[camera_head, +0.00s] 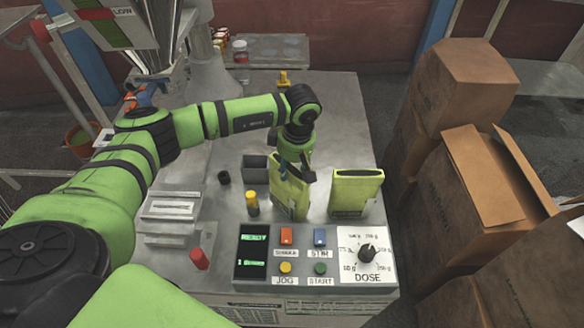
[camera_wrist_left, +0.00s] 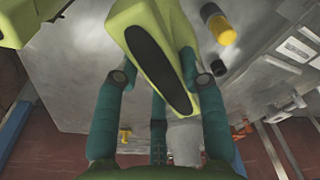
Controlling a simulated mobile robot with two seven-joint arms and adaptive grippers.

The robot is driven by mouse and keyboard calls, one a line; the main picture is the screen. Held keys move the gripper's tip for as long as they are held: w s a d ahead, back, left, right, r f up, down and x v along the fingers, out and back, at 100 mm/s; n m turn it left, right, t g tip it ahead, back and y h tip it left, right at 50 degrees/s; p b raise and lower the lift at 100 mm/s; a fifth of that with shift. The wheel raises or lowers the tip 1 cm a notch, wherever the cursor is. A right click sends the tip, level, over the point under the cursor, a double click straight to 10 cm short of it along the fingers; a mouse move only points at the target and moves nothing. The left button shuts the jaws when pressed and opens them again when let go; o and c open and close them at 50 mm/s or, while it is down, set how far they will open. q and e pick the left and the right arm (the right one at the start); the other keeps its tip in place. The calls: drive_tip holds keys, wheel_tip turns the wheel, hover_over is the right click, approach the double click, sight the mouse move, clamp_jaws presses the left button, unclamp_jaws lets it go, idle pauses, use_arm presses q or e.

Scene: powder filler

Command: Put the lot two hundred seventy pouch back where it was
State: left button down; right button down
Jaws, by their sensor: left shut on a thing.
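My left gripper (camera_head: 296,172) is shut on a yellow-green pouch (camera_head: 288,201), holding it near its top. The pouch leans slightly and stands over the metal table behind the control panel. I cannot tell whether its bottom touches the table. In the left wrist view the fingers (camera_wrist_left: 160,88) close around the same pouch (camera_wrist_left: 130,18), whose dark top strip shows between them. A second yellow-green pouch (camera_head: 356,195) stands upright to its right, and it also shows at the upper left of the wrist view (camera_wrist_left: 18,22). I cannot read lot numbers on either. My right gripper is not in view.
The control panel (camera_head: 330,252) with buttons and a dose dial lies in front. Cardboard boxes (camera_head: 445,190) stand at the right.

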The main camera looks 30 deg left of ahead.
use_arm(q)
drive_tip(key=shift+f, duration=0.4)
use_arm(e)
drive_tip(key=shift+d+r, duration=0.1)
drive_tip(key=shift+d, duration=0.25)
use_arm(q)
drive_tip(key=shift+f, duration=0.1)
drive_tip(key=shift+f, duration=0.15)
drive_tip(key=c, duration=0.7)
unclamp_jaws()
drive_tip(key=shift+r, duration=0.35)
drive_tip(key=r, duration=0.4)
drive_tip(key=d+r+b, duration=0.1)
drive_tip(key=r, duration=0.2)
drive_tip(key=r+b, duration=0.1)
drive_tip(key=r, duration=0.3)
drive_tip(key=shift+s+d+r, duration=0.1)
drive_tip(key=shift+d+r, duration=0.1)
drive_tip(key=shift+r, duration=0.15)
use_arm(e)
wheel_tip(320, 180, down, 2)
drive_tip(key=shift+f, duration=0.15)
